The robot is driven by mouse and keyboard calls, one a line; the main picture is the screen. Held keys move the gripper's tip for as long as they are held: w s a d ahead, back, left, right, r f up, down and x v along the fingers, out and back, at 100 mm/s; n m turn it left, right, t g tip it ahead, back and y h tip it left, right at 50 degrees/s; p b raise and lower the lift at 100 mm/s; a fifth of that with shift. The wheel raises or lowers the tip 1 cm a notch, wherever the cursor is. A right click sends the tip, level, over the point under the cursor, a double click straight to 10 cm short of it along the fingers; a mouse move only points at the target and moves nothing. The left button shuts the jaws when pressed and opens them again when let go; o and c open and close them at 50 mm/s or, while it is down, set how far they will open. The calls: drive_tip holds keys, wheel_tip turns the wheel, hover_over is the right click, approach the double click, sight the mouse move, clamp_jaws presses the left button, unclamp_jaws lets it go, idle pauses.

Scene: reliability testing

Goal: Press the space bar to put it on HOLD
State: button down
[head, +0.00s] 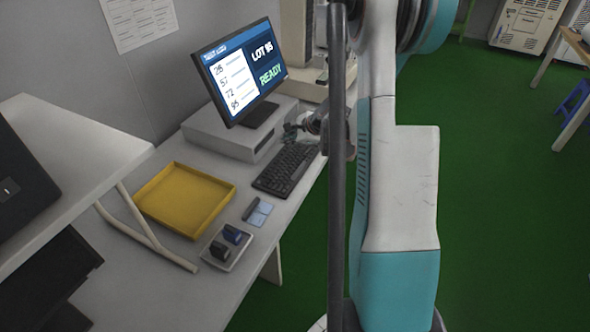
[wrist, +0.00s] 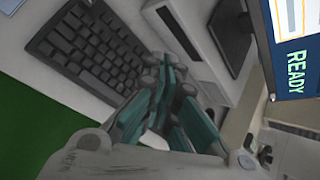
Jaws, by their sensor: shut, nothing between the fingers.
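The dark keyboard (head: 287,168) lies on the desk in front of the monitor. It also shows in the wrist view (wrist: 90,50), at the upper left. I cannot pick out the space bar for certain. In the head view my gripper (head: 291,131) is small, near the keyboard's far end. Whether it touches a key cannot be told.
The monitor stands on a flat grey case (head: 215,135). A yellow tray (head: 160,213), a blue card (head: 257,211) and a small tray (head: 222,262) holding dark blocks lie on the desk. A raised shelf (head: 90,150) is at left. Green floor is open at right.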

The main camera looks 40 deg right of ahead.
drive_tip(key=shift+s+d+f+m, duration=0.8)
drive_tip(key=shift+s+d+f, duration=0.1)
drive_tip(key=shift+d, duration=0.15)
drive_tip(key=b, duration=0.5)
hover_over(297, 171)
wheel_tip(297, 171, down, 8)
drive_tip(key=shift+s+r, duration=0.1)
drive_tip(key=shift+r, duration=0.15)
drive_tip(key=shift+f+b, duration=0.35)
drive_tip(key=shift+f, duration=0.25)
drive_tip(key=shift+f, duration=0.1)
drive_tip(key=shift+f+b, duration=0.35)
drive_tip(key=shift+b, duration=0.15)
